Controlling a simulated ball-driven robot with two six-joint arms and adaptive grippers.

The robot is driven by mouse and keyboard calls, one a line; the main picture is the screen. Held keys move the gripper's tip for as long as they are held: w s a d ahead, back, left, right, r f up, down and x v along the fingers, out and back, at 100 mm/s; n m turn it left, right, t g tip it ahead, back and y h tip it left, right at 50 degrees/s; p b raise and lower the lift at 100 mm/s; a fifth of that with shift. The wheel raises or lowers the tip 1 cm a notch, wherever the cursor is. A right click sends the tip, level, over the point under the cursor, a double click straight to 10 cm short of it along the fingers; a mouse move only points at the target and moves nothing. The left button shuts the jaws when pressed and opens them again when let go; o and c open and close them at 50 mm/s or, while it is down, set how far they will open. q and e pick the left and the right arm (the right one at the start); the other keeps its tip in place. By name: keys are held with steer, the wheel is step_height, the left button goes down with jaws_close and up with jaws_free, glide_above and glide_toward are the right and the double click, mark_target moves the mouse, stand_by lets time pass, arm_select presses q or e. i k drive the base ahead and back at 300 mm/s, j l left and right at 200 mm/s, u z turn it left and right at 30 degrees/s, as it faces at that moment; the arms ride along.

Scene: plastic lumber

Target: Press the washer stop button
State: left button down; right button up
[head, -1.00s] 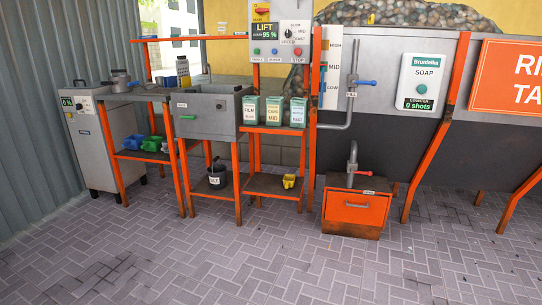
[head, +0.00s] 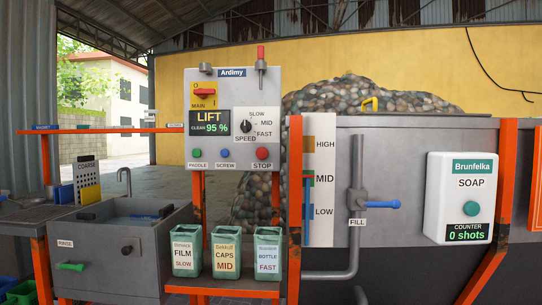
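The red stop button (head: 262,154) sits at the lower right of the grey Ardimy control panel (head: 215,128), above the label STOP. Left of it are a blue SCREW button (head: 225,153) and a green PADDLE button (head: 197,153). The panel also has a red and yellow main switch (head: 204,93), a display reading LIFT, CLEAN 95 %, and a black speed knob (head: 246,126). Neither of my grippers shows in the head view.
Three green bins (head: 226,253) stand on an orange shelf below the panel. A grey rinse sink (head: 125,250) is on the left. Right are a level gauge (head: 319,190), a fill valve with blue handle (head: 378,204) and a soap dispenser (head: 465,199).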

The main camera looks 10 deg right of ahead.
mark_target(262, 154)
steer(key=i+j+z, duration=0.1)
steer(key=i+z, duration=0.2)
steer(key=i, duration=0.15)
steer(key=i+j+z, duration=0.55)
steer(key=i, duration=0.25)
